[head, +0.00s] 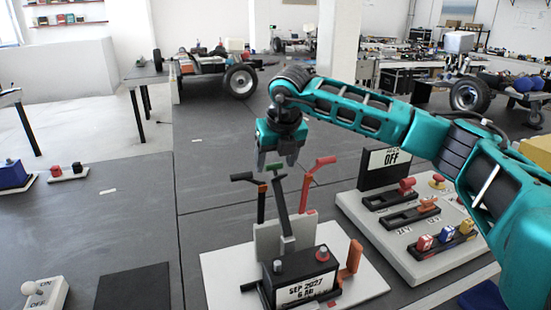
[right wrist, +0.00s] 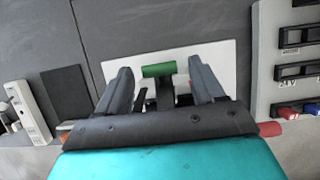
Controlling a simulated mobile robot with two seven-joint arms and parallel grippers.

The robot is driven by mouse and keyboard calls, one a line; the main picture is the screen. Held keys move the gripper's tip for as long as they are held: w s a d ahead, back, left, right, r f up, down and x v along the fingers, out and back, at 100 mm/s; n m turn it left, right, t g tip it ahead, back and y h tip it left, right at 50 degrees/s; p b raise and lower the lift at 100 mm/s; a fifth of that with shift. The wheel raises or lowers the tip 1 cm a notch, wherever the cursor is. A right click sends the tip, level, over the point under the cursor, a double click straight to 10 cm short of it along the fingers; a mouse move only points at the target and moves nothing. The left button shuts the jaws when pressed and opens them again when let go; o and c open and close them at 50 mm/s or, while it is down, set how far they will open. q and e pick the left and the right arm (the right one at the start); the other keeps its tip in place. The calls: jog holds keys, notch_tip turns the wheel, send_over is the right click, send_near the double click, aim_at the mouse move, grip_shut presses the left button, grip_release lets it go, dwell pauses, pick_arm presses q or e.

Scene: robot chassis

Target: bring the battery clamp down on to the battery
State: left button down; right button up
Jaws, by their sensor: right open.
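The battery (head: 303,277) is a black block with a "SEP 2027" label, on a white base plate (head: 222,270). Behind it a dark lever with a green grip (head: 275,167) stands nearly upright; it appears to be the battery clamp, raised off the battery. The green grip also shows in the right wrist view (right wrist: 158,70). My right gripper (head: 279,163) is open and points down at the lever's top. In the wrist view the green grip lies between the fingertips, with gaps on both sides. The battery is mostly hidden there. My left gripper is not in view.
A black-handled lever (head: 242,177) and a red lever (head: 313,172) stand close on either side. An orange lever (head: 352,260) is right of the battery. A switch panel (head: 375,235) is further right.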

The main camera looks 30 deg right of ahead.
jog(key=shift+c, duration=0.4)
grip_shut()
